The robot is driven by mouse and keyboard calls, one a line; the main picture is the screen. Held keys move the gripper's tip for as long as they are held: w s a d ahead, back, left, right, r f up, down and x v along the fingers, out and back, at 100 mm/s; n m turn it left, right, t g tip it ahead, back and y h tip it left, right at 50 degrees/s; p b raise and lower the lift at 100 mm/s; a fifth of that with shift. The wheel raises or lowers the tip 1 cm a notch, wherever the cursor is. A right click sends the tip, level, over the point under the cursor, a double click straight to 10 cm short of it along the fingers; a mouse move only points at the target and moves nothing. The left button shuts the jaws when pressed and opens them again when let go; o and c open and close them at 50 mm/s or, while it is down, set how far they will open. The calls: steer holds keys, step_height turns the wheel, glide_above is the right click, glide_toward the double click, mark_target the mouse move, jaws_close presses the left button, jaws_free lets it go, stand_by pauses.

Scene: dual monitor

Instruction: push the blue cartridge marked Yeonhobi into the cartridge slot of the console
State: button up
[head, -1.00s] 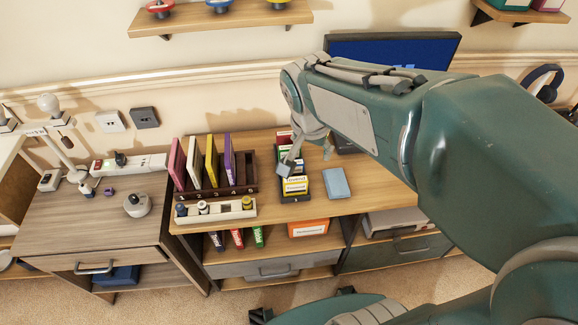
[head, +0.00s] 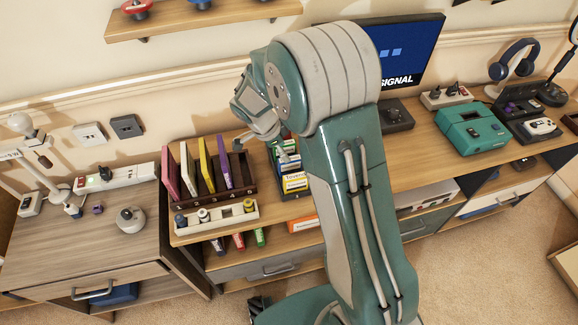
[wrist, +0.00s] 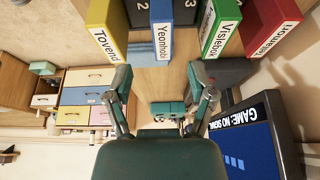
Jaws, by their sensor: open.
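The blue cartridge marked Yeonhobi (wrist: 162,35) stands at the top of the wrist view, in a row of cartridges beside a dark numbered holder. My gripper (wrist: 160,78) is open and empty. Its fingers are spread to either side of the blue cartridge's line, apart from it.
A yellow Tovend cartridge (wrist: 106,30) stands left of the blue one, a green cartridge (wrist: 220,28) and a red one (wrist: 268,28) right. The monitor (head: 408,55) stands behind my arm. A bookshelf-like rack (head: 213,185) and pale tray (head: 218,215) are left of the holder.

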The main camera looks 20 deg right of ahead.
mark_target(291, 164)
steer(key=x, duration=0.3)
steer(key=shift+d+r, duration=0.1)
steer(key=shift+d, duration=0.05)
steer(key=shift+f, duration=0.6)
steer(key=f, duration=0.3)
steer(key=shift+w+d+f, duration=0.2)
steer(key=shift+d+f, duration=0.05)
steer(key=shift+d, duration=0.05)
steer(key=shift+d+f, duration=0.25)
steer(key=shift+f, duration=0.05)
steer(key=shift+d+f, duration=0.1)
steer(key=shift+d, duration=0.15)
steer(key=shift+a, duration=0.1)
jaws_close()
steer(key=shift+a, duration=0.15)
